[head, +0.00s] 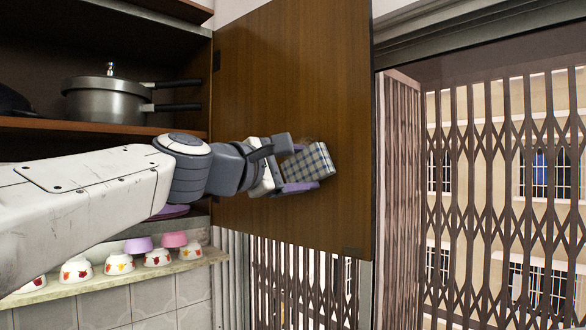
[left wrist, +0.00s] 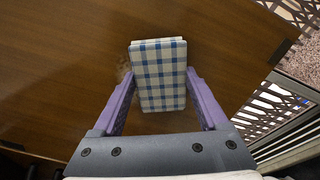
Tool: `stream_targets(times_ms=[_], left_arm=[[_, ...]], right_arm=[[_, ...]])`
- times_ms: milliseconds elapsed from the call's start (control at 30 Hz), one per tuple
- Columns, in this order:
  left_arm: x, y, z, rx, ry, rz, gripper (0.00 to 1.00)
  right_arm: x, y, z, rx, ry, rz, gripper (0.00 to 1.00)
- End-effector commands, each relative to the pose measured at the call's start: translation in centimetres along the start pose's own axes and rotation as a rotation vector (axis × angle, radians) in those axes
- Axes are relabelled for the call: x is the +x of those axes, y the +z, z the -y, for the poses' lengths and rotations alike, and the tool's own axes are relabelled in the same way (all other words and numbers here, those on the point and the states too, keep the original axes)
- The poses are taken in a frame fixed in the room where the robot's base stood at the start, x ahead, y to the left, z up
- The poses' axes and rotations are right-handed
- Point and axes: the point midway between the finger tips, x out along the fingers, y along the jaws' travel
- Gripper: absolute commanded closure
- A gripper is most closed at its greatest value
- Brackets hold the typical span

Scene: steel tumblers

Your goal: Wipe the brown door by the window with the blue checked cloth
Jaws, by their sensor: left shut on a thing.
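The brown door (head: 290,75) is a wooden cabinet door standing open beside the window; it also fills much of the left wrist view (left wrist: 60,70). The blue checked cloth (head: 308,168) is a folded blue and white pad. My left gripper (head: 303,169) is shut on the cloth, one purple finger on each side of it, as the left wrist view (left wrist: 160,90) shows. The cloth is at the lower right part of the door; I cannot tell if it touches. A faint greyish smudge (left wrist: 122,72) shows on the door beside the cloth. My right gripper is not in view.
A pressure cooker (head: 108,100) stands on the cabinet shelf (head: 60,126) at the left. Several patterned bowls (head: 117,264) stand on a lower ledge (head: 150,274). A folding metal grille (head: 500,180) covers the window to the right of the door.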

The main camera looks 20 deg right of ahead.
Motion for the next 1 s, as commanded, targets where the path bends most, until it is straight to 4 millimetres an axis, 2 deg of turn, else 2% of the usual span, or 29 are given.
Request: stream_targets(times_ms=[300,533,800,1000], left_arm=[[0.2,-2.7,-1.2,-0.001,0.001,-0.003,0.68],[0.3,-3.4,-1.4,-0.002,0.0,-0.004,0.68],[0.2,-5.6,-2.4,-0.001,0.0,-0.007,0.68],[0.1,-6.4,-2.9,-0.002,0.0,-0.004,0.68]], right_arm=[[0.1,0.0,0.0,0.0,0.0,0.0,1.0],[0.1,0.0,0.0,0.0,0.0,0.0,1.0],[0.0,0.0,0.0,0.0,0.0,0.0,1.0],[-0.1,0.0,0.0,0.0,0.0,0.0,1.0]])
